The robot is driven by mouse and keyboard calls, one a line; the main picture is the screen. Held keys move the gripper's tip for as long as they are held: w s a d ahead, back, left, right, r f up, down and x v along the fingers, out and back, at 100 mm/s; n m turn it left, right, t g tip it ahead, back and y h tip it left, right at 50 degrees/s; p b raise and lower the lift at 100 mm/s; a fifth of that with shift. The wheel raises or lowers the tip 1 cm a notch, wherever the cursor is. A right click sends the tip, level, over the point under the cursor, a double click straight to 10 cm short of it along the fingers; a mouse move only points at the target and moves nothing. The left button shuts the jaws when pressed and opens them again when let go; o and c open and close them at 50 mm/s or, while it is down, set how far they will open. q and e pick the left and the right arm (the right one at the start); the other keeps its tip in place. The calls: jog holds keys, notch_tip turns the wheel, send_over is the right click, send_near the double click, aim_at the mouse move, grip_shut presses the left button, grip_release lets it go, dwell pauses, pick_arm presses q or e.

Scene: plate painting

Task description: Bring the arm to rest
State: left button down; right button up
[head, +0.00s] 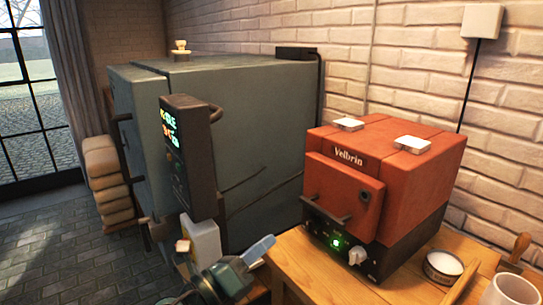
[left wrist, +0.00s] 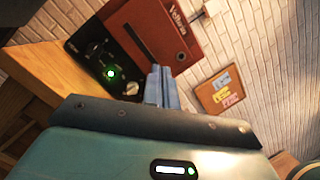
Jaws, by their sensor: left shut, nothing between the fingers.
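My left gripper (head: 258,250) shows at the bottom middle of the head view, with a teal body and blue-grey fingers. The fingers are shut and empty. They are in front of the left edge of the wooden table, left of the small red kiln (head: 400,165) and apart from it. In the left wrist view the shut fingers (left wrist: 162,85) point up toward the red kiln (left wrist: 150,32), which appears tilted, with its green light lit. My right gripper is in neither view.
A large grey kiln (head: 245,120) with a control panel (head: 187,155) stands behind my left arm. The wooden table (head: 310,272) holds the red kiln, a round tin (head: 443,266) and a white mug (head: 510,290). Stacked sacks (head: 105,185) stand at the left. The tiled floor (head: 50,255) is clear.

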pick_arm(q)
jog(key=s+a+f+n+t+y+p, duration=0.1)
jog(key=s+a+f+n+t+y, duration=0.15)
jog(key=a+f+n+y, duration=0.6)
jog(key=s+a+f+n+t+y, duration=0.15)
jog(key=s+f+n, duration=0.25)
jog(key=n, duration=1)
jog(key=s+a+f+n+g+y+p, duration=0.1)
jog(key=s+a+f+n+g+y, duration=0.1)
jog(key=s+f+n+g, duration=0.5)
jog(key=s+f+n, duration=0.4)
jog(key=s+f, duration=0.1)
jog(key=s, duration=0.1)
jog(key=shift+s+a+f+n, duration=0.25)
jog(key=shift+s+n, duration=0.05)
jog(key=shift+n, duration=0.05)
jog(key=c, duration=2.2)
grip_release()
